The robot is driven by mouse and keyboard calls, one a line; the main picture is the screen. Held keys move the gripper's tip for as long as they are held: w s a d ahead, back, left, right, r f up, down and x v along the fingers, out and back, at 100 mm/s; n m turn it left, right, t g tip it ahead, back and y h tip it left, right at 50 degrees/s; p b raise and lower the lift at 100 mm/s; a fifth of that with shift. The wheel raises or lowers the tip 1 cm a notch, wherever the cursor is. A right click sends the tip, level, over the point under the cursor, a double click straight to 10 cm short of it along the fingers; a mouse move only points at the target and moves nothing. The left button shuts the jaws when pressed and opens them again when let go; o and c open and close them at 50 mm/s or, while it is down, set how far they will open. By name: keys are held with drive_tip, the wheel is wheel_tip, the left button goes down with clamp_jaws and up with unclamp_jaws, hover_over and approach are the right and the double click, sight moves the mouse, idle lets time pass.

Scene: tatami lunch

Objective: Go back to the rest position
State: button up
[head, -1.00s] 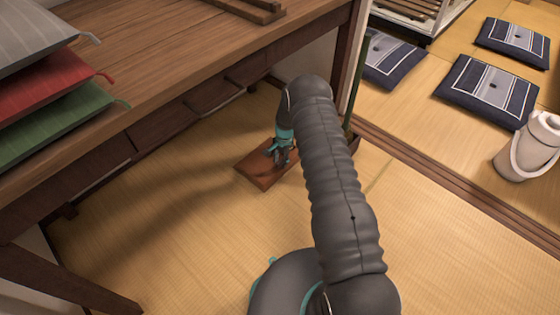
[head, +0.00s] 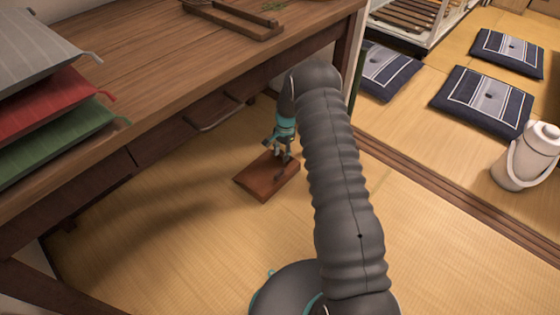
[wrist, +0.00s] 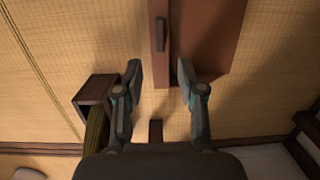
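My gripper (head: 282,148) points down under the wooden table, just above a flat reddish-brown wooden piece (head: 264,181) lying on the tatami. In the wrist view, my gripper (wrist: 159,92) has its two fingers spread apart with nothing held between them. The wooden piece also shows in the wrist view (wrist: 205,40), beyond the fingertips, with a dark handle-like bar (wrist: 162,33) along its left side. My dark arm crosses the middle of the head view and hides part of the floor.
The wooden table (head: 150,75) stands at the left, bearing cushions (head: 45,105) and a wooden tray (head: 235,20). A small brown box (wrist: 96,89) is left of my fingers. Navy cushions (head: 485,100) and a white jug (head: 525,158) are at the right. Tatami in front is clear.

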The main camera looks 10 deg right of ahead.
drive_tip(key=shift+r, duration=0.4)
drive_tip(key=shift+d, duration=0.1)
drive_tip(key=s+n+g, duration=0.2)
drive_tip(key=s+n, duration=0.2)
drive_tip(key=s, duration=0.4)
drive_tip(key=s+r+n+t+p, duration=0.1)
drive_tip(key=s+r+n+t, duration=0.1)
drive_tip(key=s+r, duration=0.9)
drive_tip(key=s+a+r+n+t+p, duration=0.1)
drive_tip(key=s+r+n+t, duration=0.1)
drive_tip(key=s+r, duration=0.9)
drive_tip(key=s+r+n+t+h, duration=0.1)
drive_tip(key=s+r+t, duration=0.3)
drive_tip(key=s+r, duration=0.6)
drive_tip(key=shift+s+a+r+n+p, duration=0.35)
drive_tip(key=shift+r+n, duration=0.55)
drive_tip(key=shift+r, duration=6.1)
drive_tip(key=shift+d, duration=0.1)
